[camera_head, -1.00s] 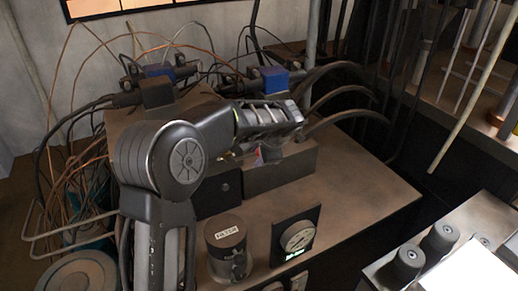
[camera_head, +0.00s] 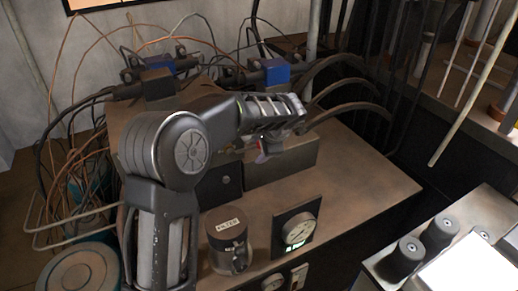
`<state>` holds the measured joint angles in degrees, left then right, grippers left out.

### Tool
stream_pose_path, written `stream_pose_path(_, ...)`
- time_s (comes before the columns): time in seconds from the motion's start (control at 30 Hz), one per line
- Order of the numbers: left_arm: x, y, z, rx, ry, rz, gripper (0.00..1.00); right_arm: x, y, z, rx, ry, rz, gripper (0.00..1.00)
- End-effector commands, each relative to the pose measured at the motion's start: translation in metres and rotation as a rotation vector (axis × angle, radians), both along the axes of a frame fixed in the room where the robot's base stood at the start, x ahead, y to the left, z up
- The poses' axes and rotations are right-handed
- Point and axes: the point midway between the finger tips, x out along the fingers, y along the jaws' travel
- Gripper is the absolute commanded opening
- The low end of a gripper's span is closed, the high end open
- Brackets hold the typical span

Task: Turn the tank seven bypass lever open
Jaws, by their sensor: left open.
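My left arm comes in from the lower left and bends over the brown bench. My left gripper (camera_head: 263,152) points down beside a dark box (camera_head: 285,165) on the bench, with its jaws open. A small red and pale piece shows at the gripper's tip; I cannot tell whether it is the tank seven bypass lever or whether the gripper touches it. My arm hides much of this area. Two fittings with blue blocks, the left one (camera_head: 187,64) and the right one (camera_head: 276,71), stand behind the arm. No lever label is readable. My right gripper is not in view.
A dark canister labelled FILTER (camera_head: 229,247) and a round gauge (camera_head: 297,230) with green lettering stand at the bench front. Cables crowd the left, and thick hoses (camera_head: 345,88) curve behind. The bench's right part (camera_head: 365,185) is clear. Dark knobs (camera_head: 407,256) stand lower right.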

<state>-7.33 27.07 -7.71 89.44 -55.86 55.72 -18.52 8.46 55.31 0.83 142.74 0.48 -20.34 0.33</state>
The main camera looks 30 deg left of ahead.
Motion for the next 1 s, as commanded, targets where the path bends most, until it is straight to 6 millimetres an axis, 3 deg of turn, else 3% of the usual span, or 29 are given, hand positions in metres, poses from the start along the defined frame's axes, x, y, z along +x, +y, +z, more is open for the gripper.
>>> stream_pose_path(0.23,-0.004,-0.009,0.014,-0.001,-0.004,0.0,0.5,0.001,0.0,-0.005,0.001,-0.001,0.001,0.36)
stream_pose_path(0.6,-0.022,-0.034,0.06,-0.001,-0.002,0.0,0.5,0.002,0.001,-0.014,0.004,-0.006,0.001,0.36)
stream_pose_path(1.0,-0.024,-0.037,0.065,0.0,0.0,0.0,0.5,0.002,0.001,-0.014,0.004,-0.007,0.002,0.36)
